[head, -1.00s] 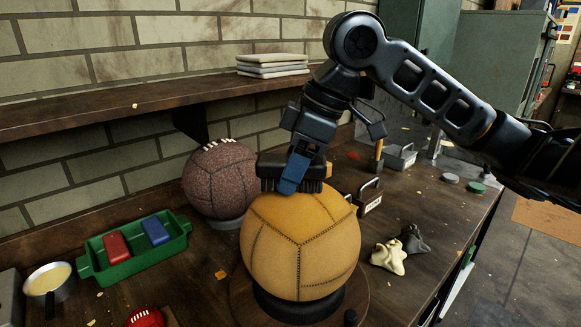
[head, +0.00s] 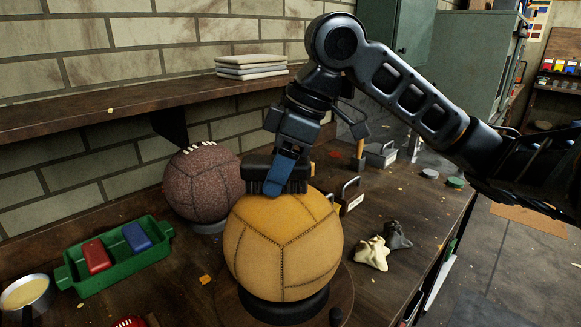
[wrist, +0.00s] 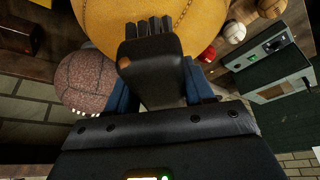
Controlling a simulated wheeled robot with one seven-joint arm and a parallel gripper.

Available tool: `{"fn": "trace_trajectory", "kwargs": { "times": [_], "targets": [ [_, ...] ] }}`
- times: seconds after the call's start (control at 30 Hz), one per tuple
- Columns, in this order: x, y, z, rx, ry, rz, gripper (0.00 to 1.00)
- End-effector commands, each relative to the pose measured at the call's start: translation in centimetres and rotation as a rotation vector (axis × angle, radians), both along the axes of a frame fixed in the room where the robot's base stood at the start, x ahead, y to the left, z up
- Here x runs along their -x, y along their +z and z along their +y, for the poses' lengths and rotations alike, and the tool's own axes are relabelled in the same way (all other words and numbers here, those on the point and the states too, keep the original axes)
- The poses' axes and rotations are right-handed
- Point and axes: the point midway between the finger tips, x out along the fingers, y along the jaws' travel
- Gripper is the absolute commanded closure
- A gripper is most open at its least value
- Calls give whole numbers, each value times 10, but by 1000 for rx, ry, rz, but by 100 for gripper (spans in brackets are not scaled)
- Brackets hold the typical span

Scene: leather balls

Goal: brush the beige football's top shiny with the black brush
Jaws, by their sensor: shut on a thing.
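The beige football (head: 283,247), a tan-orange stitched leather ball, sits on a dark ring stand on the bench. My gripper (head: 284,172) is over its top and shut on the black brush (head: 258,178). The brush's dark bristles face down at the ball's upper left and seem to touch it. In the wrist view the black brush (wrist: 150,65) sits between the blue fingers, with the beige football (wrist: 190,28) just beyond it. The contact itself is partly hidden by the brush and gripper.
A brown pebbled ball (head: 203,185) stands close behind on the left. A green tray (head: 120,265) holds red and blue blocks. A pan (head: 25,293) is at far left. Pale and dark cloths (head: 372,253) lie at right. A shelf (head: 120,100) runs along the wall.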

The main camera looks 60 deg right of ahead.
Motion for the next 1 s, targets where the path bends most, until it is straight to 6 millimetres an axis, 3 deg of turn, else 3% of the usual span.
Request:
{"fn": "trace_trajectory", "kwargs": {
  "times": [0.33, 1.0],
  "targets": [
    [-13, -1, 7, 0, 0, 0, 72],
    [30, 0, -16, 1, 0, 0, 72]
  ]
}}
